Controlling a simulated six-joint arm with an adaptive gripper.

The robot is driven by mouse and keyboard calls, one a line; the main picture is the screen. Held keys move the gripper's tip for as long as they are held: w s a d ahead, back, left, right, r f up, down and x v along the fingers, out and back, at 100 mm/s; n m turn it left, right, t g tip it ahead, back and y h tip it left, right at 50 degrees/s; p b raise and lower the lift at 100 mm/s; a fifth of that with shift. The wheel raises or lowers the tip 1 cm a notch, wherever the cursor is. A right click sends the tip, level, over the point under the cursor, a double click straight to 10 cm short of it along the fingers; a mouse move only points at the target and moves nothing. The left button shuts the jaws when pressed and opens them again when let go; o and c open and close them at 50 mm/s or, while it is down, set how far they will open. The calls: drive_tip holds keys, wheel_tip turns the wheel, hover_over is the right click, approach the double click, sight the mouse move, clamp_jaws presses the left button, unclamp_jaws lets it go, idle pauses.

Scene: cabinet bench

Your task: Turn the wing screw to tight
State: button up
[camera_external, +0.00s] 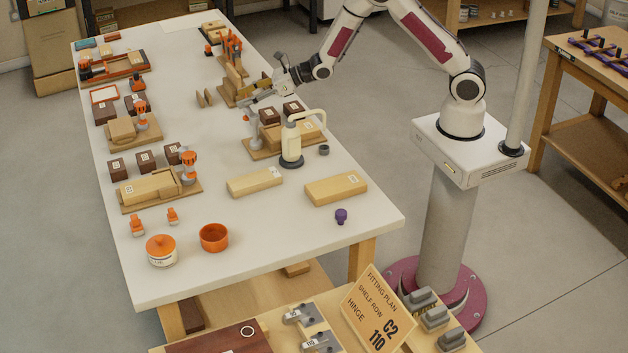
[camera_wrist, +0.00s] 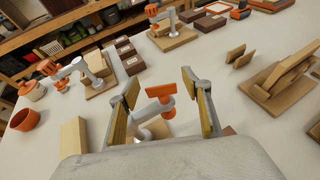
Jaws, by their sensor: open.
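An orange wing screw (camera_wrist: 160,91) tops a grey clamp (camera_wrist: 153,129) in the wrist view. My gripper (camera_wrist: 159,82) is open, with one wood-faced finger on each side of the wing screw and a visible gap to both. In the external view my gripper (camera_external: 247,101) is above a wooden board (camera_external: 262,154) with a grey clamp at its left end (camera_external: 254,143). I cannot tell how tight the screw is.
A cream pump bottle (camera_external: 291,143) stands close to the right of the clamp. Other clamps with orange tops hold blocks on boards at the left (camera_external: 189,162) and farther back (camera_external: 141,107). Wooden blocks (camera_external: 335,189), an orange bowl (camera_external: 214,237) and a lidded jar (camera_external: 161,250) are nearer the front.

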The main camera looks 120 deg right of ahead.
drive_tip(key=shift+s, duration=0.1)
drive_tip(key=v, duration=1.1)
drive_tip(key=shift+s+a+r, duration=0.2)
drive_tip(key=shift+s, duration=0.1)
